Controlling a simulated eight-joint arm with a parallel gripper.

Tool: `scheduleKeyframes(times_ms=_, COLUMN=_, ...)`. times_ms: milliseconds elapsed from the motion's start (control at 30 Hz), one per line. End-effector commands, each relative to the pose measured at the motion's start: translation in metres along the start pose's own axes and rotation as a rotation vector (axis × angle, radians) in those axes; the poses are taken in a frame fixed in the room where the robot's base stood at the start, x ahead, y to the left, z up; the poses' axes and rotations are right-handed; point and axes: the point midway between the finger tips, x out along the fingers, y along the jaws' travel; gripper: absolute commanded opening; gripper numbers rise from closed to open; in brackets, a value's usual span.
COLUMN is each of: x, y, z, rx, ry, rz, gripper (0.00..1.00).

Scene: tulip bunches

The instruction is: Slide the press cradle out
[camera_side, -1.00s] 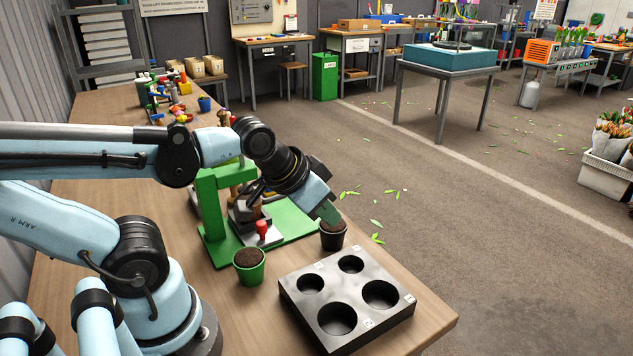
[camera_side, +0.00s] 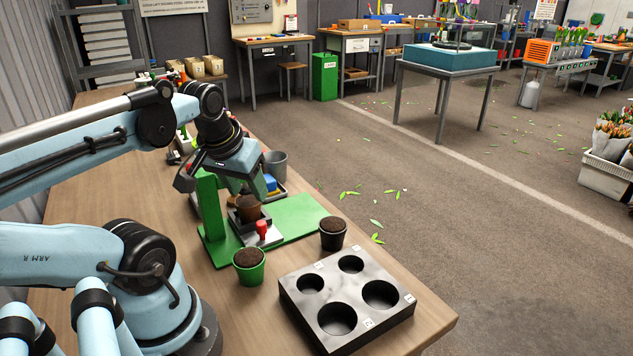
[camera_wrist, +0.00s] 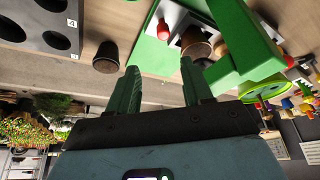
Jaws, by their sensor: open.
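The press is a green frame (camera_side: 208,205) on a green base plate (camera_side: 300,214). Its cradle (camera_side: 268,238) is a grey slide with a red knob (camera_side: 261,228) at its front, and a brown soil-filled pot (camera_side: 249,208) sits in it. My gripper (camera_side: 262,188) hangs just above and behind that pot, hiding the press's upper part. In the wrist view my gripper (camera_wrist: 158,66) has its two green fingers wide apart with nothing between them. The red knob (camera_wrist: 163,30) and brown pot (camera_wrist: 195,42) show beyond the fingertips, not touched.
A dark soil-filled pot (camera_side: 332,233) stands right of the press and a green pot (camera_side: 249,266) in front of it. A metal block with round holes (camera_side: 347,297) lies near the table's front corner. A grey bucket (camera_side: 275,164) stands behind the press.

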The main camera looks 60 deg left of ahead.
Motion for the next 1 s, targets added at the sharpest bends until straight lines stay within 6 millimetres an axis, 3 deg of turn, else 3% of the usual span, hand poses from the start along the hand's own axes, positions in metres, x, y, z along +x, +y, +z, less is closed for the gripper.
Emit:
scheduleKeyframes(times_ms=233, x=0.007, y=-0.006, z=0.002, rx=-0.029, ry=-0.01, rz=-0.013, gripper=0.5)
scheduleKeyframes(times_ms=1000, x=0.074, y=-0.007, z=0.002, rx=-0.027, ry=-0.009, rz=-0.011, gripper=0.5)
